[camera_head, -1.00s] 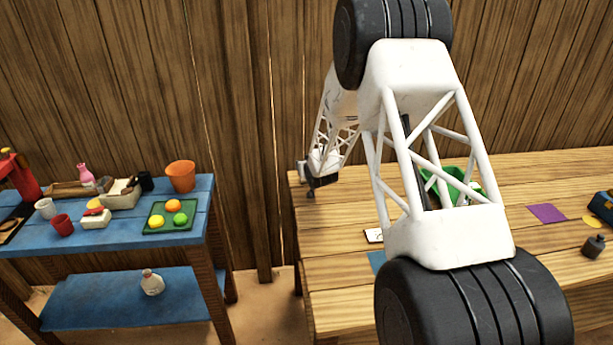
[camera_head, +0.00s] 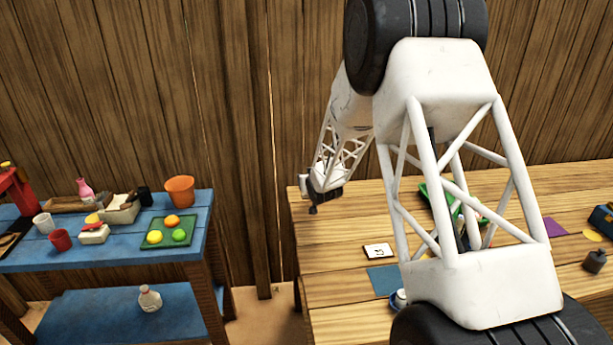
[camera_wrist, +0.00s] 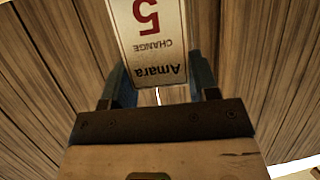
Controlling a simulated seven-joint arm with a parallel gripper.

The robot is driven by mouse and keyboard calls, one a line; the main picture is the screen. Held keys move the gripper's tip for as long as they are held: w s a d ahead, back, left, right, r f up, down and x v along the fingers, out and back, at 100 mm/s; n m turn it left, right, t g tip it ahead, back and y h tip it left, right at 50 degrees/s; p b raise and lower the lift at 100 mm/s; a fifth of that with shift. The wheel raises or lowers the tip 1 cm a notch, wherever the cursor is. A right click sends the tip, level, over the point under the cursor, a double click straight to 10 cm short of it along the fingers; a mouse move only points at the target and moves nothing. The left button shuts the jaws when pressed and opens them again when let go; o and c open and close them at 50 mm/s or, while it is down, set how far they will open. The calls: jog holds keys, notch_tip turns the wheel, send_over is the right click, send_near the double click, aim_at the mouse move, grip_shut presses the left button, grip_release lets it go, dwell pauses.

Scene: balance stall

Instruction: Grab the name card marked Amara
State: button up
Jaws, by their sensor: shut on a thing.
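The name card marked Amara (camera_wrist: 152,45) shows upside down in the wrist view, white with a dark edge, with a red 5 and the word CHANGE. It sits between the two blue-grey fingers of my gripper (camera_wrist: 161,82), which is shut on it. In the head view my gripper (camera_head: 314,204) is over the far left corner of the wooden table (camera_head: 335,225). The held card cannot be made out clearly there.
Another white card (camera_head: 378,251) lies on the table beside a blue mat (camera_head: 384,280). A green container (camera_head: 436,203) is partly hidden behind my arm. A purple mat (camera_head: 554,228) and a dark bottle (camera_head: 594,261) are at right. A cluttered blue table (camera_head: 120,239) stands left.

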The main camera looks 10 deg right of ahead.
jog(key=s+r, duration=0.1)
jog(key=s, duration=0.9)
jog(key=shift+s+d, duration=0.2)
jog(key=shift+s, duration=0.2)
